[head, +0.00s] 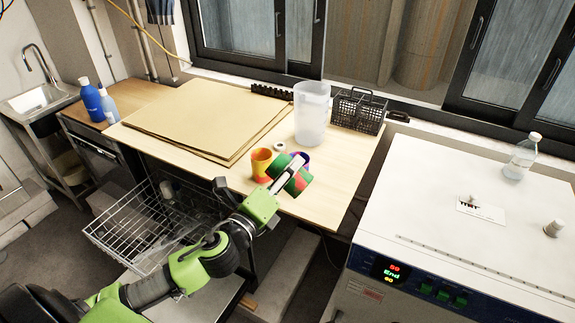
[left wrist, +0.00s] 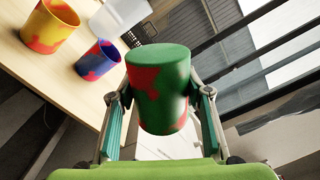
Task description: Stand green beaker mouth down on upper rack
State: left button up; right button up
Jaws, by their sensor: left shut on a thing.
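The green beaker (head: 301,182), with red patches, is held between the two fingers of my left gripper (head: 289,174), near the table's front edge. In the left wrist view the green beaker (left wrist: 160,90) sits between the fingers, its closed base at the top of the picture. Its mouth is hidden. A wire rack (head: 128,232) is pulled out from an open appliance below the table, left of the gripper. Whether it is the upper rack I cannot tell. My right gripper is not in view.
A yellow-red beaker (head: 261,160) and a blue-red beaker (left wrist: 98,62) stand on the wooden table (head: 345,165) behind the held beaker. A tall translucent container (head: 312,115) and a black basket (head: 358,112) stand farther back. A white oven (head: 470,215) is at the right.

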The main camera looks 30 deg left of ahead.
pick_arm(q)
jog(key=shift+r+m+p, duration=0.25)
jog(key=shift+m+p, duration=0.05)
jog(key=shift+m, duration=0.7)
jog(key=shift+f+m, duration=0.15)
jog(key=shift+m, duration=0.25)
jog(key=shift+f, duration=0.1)
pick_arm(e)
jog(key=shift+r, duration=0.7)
pick_arm(q)
jog(key=shift+m+p, duration=0.3)
jog(key=shift+m, duration=0.1)
jog(key=m+p, duration=0.2)
jog(key=m, duration=0.1)
jog(key=m+p, duration=0.2)
jog(key=shift+r+m, duration=0.4)
jog(key=shift+f+m+p, duration=0.1)
jog(key=shift+m+p, duration=0.2)
jog(key=shift+m, duration=0.4)
jog(key=shift+f+m, duration=0.25)
jog(key=shift+m, duration=0.35)
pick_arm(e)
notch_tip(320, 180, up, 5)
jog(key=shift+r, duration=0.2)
